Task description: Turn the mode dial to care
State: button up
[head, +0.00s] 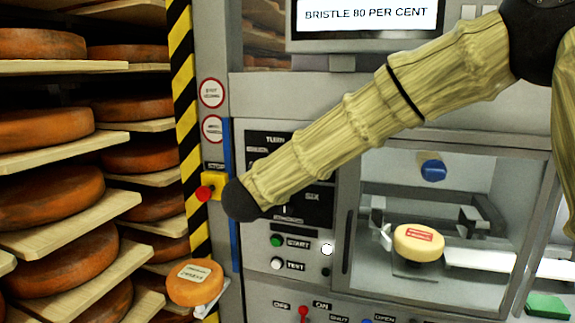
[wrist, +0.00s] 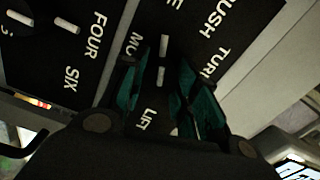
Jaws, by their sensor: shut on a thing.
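In the wrist view my gripper (wrist: 157,78) has its two green-lined fingers on either side of a dark dial (wrist: 161,62) with white marks, closed on it. The dial sits on a black panel (wrist: 105,55). Partly covered lettering starting "MO" is beside the left finger. "LIFT" shows below, and "TURN" and a word ending in "USH" lie to the right. I cannot read "care" anywhere, and the exact setting is unclear. In the head view my arm covers much of the black panel (head: 268,140); my gripper and the dial are hidden there.
Another dial (wrist: 18,18) is near "FOUR" and "SIX". A red stop button (head: 204,193) is left of my arm. Green start (head: 278,241) and white test (head: 277,263) buttons sit below. A screen (head: 366,14) reads "BRISTLE 80 PER CENT". A cheese (head: 418,243) is behind the window.

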dwell(0.3)
jog(key=o, duration=1)
jog(key=shift+f, duration=0.1)
jog(key=shift+o, duration=0.2)
jog(key=shift+f, duration=0.1)
